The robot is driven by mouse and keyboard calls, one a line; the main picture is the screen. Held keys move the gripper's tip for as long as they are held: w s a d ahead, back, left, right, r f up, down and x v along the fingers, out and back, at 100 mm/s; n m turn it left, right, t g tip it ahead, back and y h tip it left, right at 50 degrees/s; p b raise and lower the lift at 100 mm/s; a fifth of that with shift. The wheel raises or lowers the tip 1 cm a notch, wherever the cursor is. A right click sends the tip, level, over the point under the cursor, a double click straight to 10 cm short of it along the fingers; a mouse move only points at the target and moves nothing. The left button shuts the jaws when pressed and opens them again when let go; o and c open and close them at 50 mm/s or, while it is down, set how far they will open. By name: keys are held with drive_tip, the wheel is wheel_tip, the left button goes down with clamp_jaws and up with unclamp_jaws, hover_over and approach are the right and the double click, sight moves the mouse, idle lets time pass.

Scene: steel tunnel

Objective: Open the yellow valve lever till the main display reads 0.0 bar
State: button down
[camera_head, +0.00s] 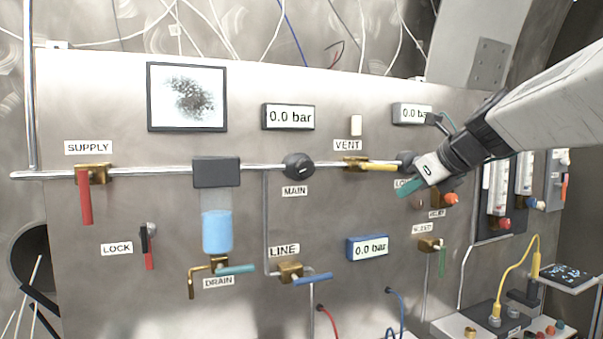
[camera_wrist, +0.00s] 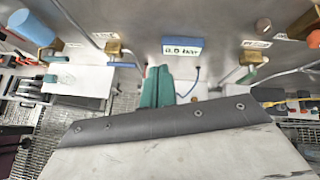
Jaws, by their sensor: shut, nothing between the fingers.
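The yellow valve lever (camera_head: 379,165) sits under the VENT label on the brass valve. It lies level along the pipe and points right. The main display (camera_head: 289,117), above the MAIN label, reads 0.0 bar. My gripper (camera_head: 408,187) is in front of the panel, to the right of and a little below the lever's tip. Its teal fingers are shut with nothing between them, and they also show in the wrist view (camera_wrist: 157,85). A clear gap between the fingers and the lever is hard to judge in depth. The lever is not recognisable in the wrist view.
A second grey display (camera_head: 412,113) is partly covered by my arm. A blue display (camera_head: 367,248) reads 0.0 bar. Red SUPPLY lever (camera_head: 86,196), blue LINE lever (camera_head: 313,279) and teal DRAIN lever (camera_head: 235,269) stick out from the panel. A yellow cable (camera_head: 510,262) hangs at the right.

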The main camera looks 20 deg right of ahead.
sight(378, 167)
drive_tip(key=w+d+r+m+t, duration=0.1)
drive_tip(key=w+d+r+m, duration=0.1)
drive_tip(key=w, duration=0.8)
drive_tip(key=shift+w+d+m+h, duration=0.3)
drive_tip(key=shift+d+m+h, duration=0.1)
drive_tip(key=shift+d+m, duration=0.55)
